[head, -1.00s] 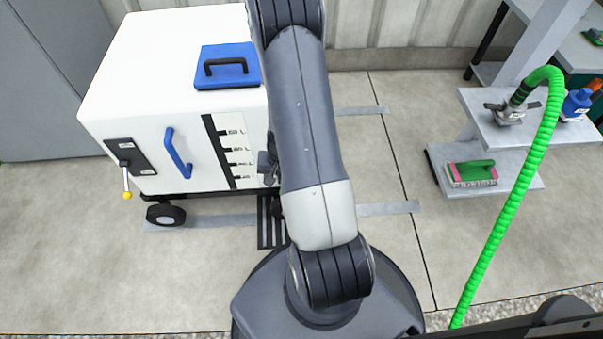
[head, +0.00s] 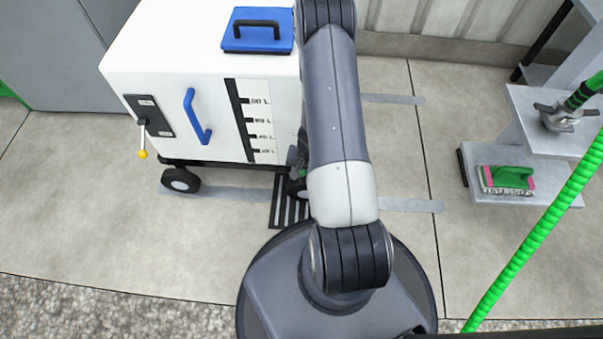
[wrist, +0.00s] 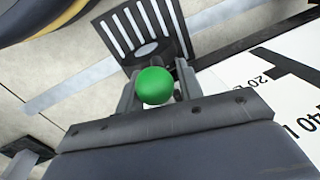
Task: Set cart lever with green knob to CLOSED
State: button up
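The green knob (wrist: 155,86) shows in the middle of the wrist view, between the two fingers of my gripper (wrist: 158,88). The fingers stand apart, one on each side of the knob; whether they press on it I cannot tell. The lever's arm and its mount are hidden behind the knob and gripper. In the head view the white cart (head: 200,55) stands at upper left. My arm hides most of its right side, with the gripper and green lever there. A lever with a yellow knob (head: 142,154) hangs down from a dark plate on the cart's front.
The cart has a blue handle (head: 198,116) and a level scale (head: 256,120). A blue case (head: 258,40) lies on top. A floor grate (head: 288,212) lies by the cart. A green hose (head: 535,235) and a shelf with a brush (head: 508,178) stand right. Floor left is clear.

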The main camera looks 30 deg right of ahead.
jog(key=shift+f, duration=0.1)
jog(key=shift+c, duration=0.2)
grip_shut()
